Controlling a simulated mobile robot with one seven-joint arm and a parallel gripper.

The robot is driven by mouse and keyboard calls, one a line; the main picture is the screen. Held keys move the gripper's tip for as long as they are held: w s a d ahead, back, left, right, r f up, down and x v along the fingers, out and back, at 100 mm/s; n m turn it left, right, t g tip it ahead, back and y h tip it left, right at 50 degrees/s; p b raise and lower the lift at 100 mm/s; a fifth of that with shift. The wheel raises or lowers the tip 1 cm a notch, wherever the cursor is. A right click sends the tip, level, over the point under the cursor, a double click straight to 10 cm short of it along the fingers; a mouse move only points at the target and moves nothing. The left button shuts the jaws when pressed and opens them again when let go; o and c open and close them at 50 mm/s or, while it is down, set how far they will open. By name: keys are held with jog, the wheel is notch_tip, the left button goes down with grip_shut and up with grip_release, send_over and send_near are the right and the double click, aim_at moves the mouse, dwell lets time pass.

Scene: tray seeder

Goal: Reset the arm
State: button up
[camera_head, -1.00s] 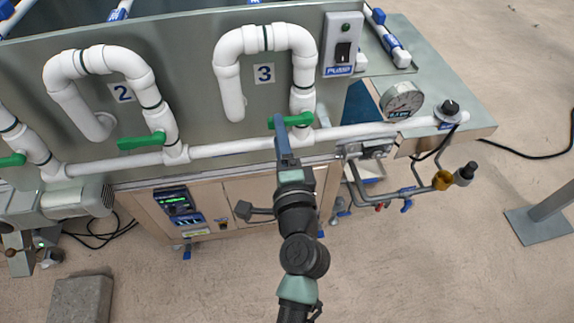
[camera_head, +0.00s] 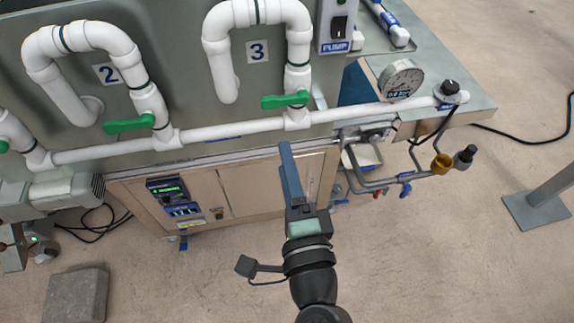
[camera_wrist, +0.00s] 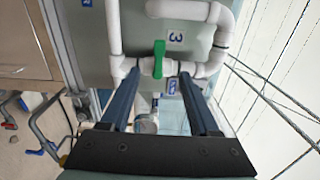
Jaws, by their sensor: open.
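My gripper (camera_head: 286,150) is in front of the machine, below the green valve handle (camera_head: 286,100) under the pipe loop marked 3. In the head view its blue fingers overlap edge-on. In the wrist view my gripper (camera_wrist: 162,92) shows two blue fingers spread apart with nothing held between them. The green handle (camera_wrist: 158,62) shows beyond the gap, across white pipes. The handle lies roughly along the horizontal pipe in the head view. My gripper is apart from it.
Another green handle (camera_head: 130,124) sits under the loop marked 2. A pressure gauge (camera_head: 401,80), a pump switch box (camera_head: 338,24) and grey pipework with a brass fitting (camera_head: 441,164) are at the right. A grey block (camera_head: 76,295) lies on the floor at left. Open floor lies in front.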

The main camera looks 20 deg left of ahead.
jog(key=w+d+r+n+t+h+p, duration=0.1)
jog(key=w+d+r+n+t, duration=0.15)
jog(key=r, duration=0.55)
jog(key=w+d+r+n+t, duration=0.1)
jog(key=w+r+n, duration=0.15)
jog(key=r, duration=0.65)
jog(key=w+d+r+n+t+h+p, duration=0.15)
jog(key=r+n, duration=0.25)
jog(key=r, duration=0.4)
jog(key=s+d+r+t+h, duration=0.2)
jog(key=r, duration=0.5)
jog(key=s+d+r+n+t+h, duration=0.1)
jog(key=s+d+r+t+h, duration=0.1)
jog(key=r, duration=0.6)
jog(key=s+d+r+n+t+h, duration=0.1)
jog(key=s+d+r+t+h, duration=0.2)
jog(key=r, duration=0.4)
jog(key=shift+s+r, duration=0.25)
jog(key=shift+s, duration=0.35)
jog(key=shift+h, duration=0.25)
